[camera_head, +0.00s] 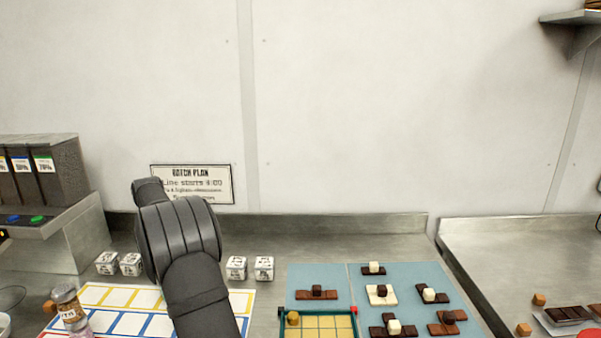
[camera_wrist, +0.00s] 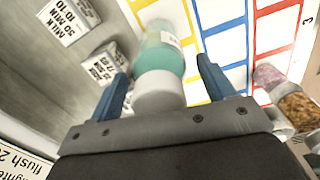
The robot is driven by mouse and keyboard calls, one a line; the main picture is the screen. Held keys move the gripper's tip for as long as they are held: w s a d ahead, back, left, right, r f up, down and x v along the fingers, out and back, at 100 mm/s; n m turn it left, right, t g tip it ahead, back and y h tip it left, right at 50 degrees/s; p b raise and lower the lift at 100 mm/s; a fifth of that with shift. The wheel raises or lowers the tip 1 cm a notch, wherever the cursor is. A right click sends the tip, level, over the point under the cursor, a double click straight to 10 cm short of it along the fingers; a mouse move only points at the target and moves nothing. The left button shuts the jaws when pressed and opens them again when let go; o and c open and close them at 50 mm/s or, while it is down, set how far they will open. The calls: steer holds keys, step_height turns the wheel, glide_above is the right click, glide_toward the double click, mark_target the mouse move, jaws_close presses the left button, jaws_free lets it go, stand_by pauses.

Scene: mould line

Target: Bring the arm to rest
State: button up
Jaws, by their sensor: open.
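My gripper (camera_wrist: 162,74) shows in the wrist view, its two blue fingers spread apart. A bottle with a white cap and teal contents (camera_wrist: 165,58) stands in the space between and beyond the fingers, with a gap on each side. I cannot tell how far the fingertips are from it in depth. In the head view my dark arm rises from the bottom over the left part of the bench, and it hides the gripper and that bottle.
A white sheet with coloured frames (camera_head: 98,294) lies under my arm. White labelled blocks (camera_head: 236,267) and jars (camera_head: 68,303) stand around it. Blue mats (camera_head: 341,279) with chocolate pieces and a yellow mould (camera_head: 322,327) lie to the right. A batch plan sign (camera_head: 215,183) hangs behind.

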steer(key=shift+r, duration=1.2)
steer(key=shift+f, duration=0.15)
